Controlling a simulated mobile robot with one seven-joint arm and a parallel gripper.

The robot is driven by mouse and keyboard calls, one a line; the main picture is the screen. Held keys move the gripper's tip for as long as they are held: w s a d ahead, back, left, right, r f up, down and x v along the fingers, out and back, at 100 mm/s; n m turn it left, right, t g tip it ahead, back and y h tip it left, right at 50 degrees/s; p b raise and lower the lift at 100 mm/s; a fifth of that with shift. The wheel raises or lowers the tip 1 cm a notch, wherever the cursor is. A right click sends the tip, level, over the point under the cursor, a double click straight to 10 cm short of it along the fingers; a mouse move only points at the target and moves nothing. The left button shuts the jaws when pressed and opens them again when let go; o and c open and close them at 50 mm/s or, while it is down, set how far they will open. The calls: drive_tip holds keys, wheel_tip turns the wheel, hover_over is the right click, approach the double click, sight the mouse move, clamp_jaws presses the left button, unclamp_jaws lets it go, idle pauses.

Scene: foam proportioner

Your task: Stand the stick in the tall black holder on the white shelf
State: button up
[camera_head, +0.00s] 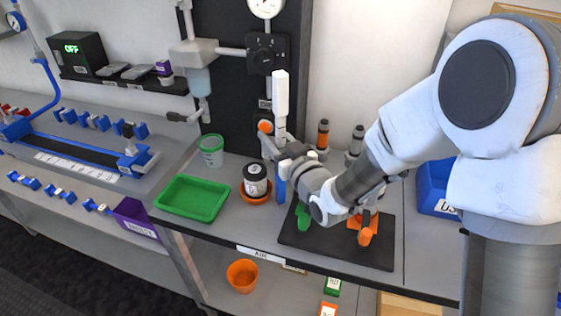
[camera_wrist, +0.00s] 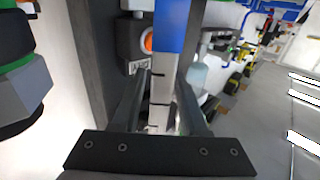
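The stick is white on its upper part (camera_head: 281,95) and blue on its lower part (camera_head: 281,186). It stands upright in the grasp of my gripper (camera_head: 280,148), in front of the dark panel. In the wrist view the stick (camera_wrist: 160,92) lies between the two fingers of my gripper (camera_wrist: 160,98), which appear shut on it, with its blue part (camera_wrist: 172,28) beyond them. I cannot tell whether its lower end touches the bench. I cannot make out the tall black holder or the white shelf in either view.
A black-lidded jar (camera_head: 255,180) stands on an orange dish beside the stick's blue end. A green tray (camera_head: 192,198) and a green-rimmed cup (camera_head: 211,150) are to the left. A black mat (camera_head: 340,245) with green and orange pieces lies under my arm. A pressure gauge (camera_head: 266,4) hangs above.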

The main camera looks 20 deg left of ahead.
clamp_jaws()
idle(1.1)
